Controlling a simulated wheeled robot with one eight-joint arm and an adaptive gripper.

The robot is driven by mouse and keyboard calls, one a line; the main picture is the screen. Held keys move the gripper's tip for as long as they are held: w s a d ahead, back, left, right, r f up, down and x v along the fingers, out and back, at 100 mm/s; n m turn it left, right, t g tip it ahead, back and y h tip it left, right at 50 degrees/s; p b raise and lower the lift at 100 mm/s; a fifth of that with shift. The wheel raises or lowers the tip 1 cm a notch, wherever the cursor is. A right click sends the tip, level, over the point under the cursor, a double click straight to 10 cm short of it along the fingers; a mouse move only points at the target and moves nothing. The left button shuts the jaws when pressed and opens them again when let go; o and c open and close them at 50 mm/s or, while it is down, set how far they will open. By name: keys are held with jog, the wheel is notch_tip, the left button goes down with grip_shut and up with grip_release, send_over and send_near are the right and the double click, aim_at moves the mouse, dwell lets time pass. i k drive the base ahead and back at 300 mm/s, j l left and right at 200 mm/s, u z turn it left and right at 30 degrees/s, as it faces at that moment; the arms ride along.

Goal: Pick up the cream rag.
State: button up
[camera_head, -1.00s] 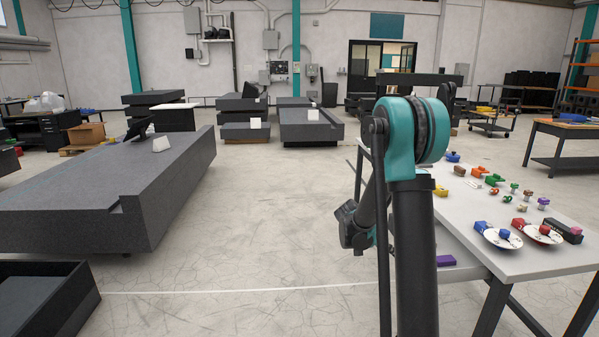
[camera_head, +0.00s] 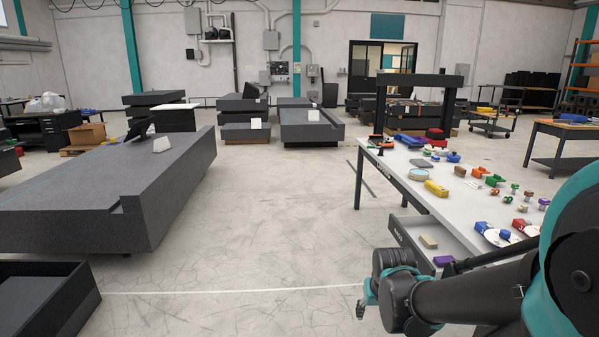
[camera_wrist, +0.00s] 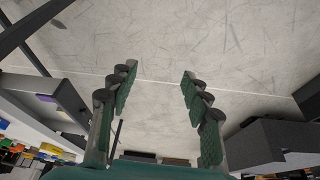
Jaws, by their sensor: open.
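A small cream-tan piece (camera_head: 428,241) lies in the open drawer (camera_head: 404,236) under the white table. It looks like the cream rag, but it is too small to be sure. A purple piece (camera_head: 444,261) lies near it in the drawer. My gripper (camera_head: 364,300) is low, left of the drawer and apart from it, over the floor. In the wrist view my gripper (camera_wrist: 158,76) is open, with bare floor between its green-padded fingers. The drawer with the purple piece (camera_wrist: 46,98) shows at the left there; I cannot make out the cream piece clearly.
The white table (camera_head: 425,205) holds many small coloured objects and plates, partly hidden by my arm. A granite bed (camera_head: 110,190) stands at the left, and a dark open box (camera_head: 85,295) at the lower left. The floor (camera_head: 290,230) between is clear.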

aim_at(427, 241)
jog(key=z, duration=0.8)
